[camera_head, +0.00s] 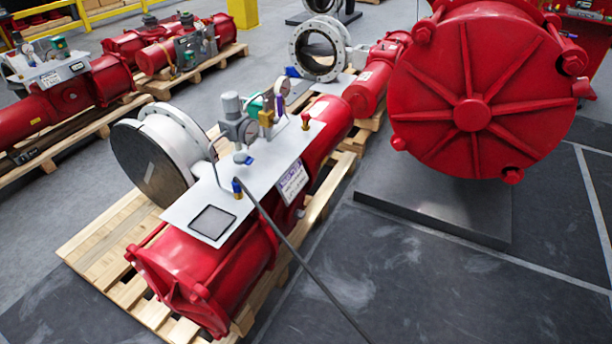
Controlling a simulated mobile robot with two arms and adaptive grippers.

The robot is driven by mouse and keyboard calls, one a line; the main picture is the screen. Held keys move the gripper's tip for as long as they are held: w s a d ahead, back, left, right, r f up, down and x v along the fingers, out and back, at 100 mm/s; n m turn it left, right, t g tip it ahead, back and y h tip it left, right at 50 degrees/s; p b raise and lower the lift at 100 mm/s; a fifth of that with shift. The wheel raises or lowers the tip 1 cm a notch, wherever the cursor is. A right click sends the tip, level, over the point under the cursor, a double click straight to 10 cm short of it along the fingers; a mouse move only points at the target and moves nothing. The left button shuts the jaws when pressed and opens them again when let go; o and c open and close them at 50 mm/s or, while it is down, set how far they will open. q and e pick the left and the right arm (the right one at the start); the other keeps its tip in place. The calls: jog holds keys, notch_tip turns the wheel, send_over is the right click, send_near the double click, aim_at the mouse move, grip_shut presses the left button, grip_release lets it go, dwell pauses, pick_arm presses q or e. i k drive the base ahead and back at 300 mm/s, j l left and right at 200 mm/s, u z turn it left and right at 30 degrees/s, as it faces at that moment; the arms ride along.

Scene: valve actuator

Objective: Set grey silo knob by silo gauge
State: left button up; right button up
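A red valve actuator (215,267) lies on a wooden pallet, with a light grey panel (262,178) on top. On the panel stands a grey regulator with a grey cylindrical knob (231,105) at its top. A round gauge (249,131) is fixed at the regulator's right side; its reading is too small to tell. A second round gauge (282,87) stands further back, beside a green part (256,104) and a brass fitting (266,119). I cannot tell which gauge is the silo gauge. Neither of my grippers is in view.
A thin dark hose (300,258) runs from the panel to the bottom edge. A large red cylinder (473,95) stands on a grey plinth (435,212) at right. More actuators on pallets (185,82) are at upper left. Dark floor at lower right is clear.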

aim_at(231, 101)
jog(key=i+l+u, duration=0.1)
jog(key=l+u, duration=0.25)
jog(key=l, duration=0.3)
jog(key=l+u, duration=0.3)
jog(key=l, duration=0.35)
jog(key=l+u, duration=0.35)
jog(key=l, duration=0.3)
